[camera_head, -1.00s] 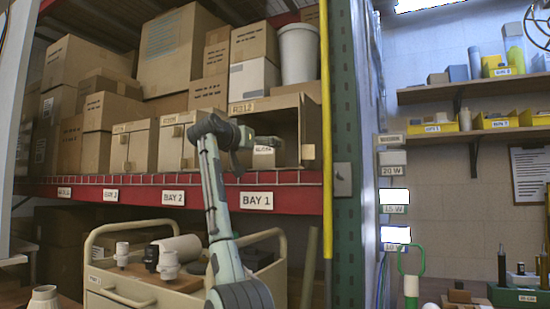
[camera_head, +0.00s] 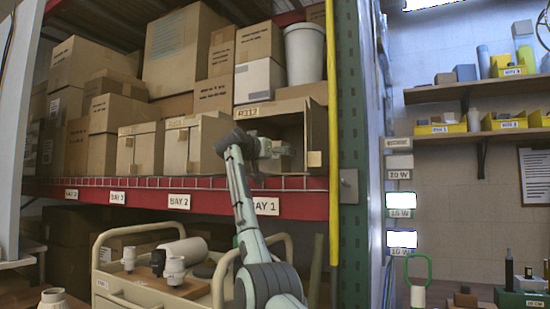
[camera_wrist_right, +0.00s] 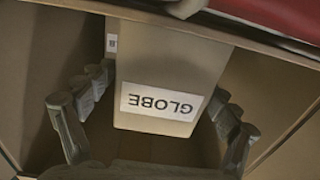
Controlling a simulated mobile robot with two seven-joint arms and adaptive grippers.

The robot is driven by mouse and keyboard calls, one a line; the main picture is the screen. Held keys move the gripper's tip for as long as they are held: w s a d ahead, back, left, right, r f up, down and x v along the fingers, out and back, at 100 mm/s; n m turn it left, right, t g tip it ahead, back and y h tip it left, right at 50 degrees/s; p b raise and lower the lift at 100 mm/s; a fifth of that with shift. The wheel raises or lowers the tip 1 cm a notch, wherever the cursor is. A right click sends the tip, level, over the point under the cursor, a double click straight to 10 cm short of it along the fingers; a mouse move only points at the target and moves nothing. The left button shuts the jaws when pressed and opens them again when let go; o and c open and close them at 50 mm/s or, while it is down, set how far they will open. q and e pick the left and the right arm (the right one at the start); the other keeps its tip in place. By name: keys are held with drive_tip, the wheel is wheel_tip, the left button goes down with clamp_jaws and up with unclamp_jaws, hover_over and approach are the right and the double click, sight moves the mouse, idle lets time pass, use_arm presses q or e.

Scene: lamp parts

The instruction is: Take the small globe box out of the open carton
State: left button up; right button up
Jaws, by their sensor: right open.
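The small globe box (camera_wrist_right: 165,75) is tan with a white label reading GLOBE, upside down in the right wrist view. It sits inside the open carton (camera_head: 314,130) on the shelf, whose brown inner walls also show in the wrist view (camera_wrist_right: 35,45). My right gripper (camera_wrist_right: 162,98) is open, with one finger on each side of the box; gaps show beside it, and I see no firm grip. In the head view my right gripper (camera_head: 278,148) is at the carton's mouth and hides most of the box. My left gripper is not in view.
Closed cartons (camera_head: 140,150) stand left of the open one. A red shelf beam (camera_head: 150,197) runs below its mouth, and a yellow pole (camera_head: 334,130) and green post are close on its right. A cart (camera_head: 125,293) with lamp parts stands below.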

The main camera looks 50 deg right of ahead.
drive_tip(key=c, duration=1.5)
drive_tip(key=shift+c, duration=0.2)
drive_tip(key=shift+r, duration=0.1)
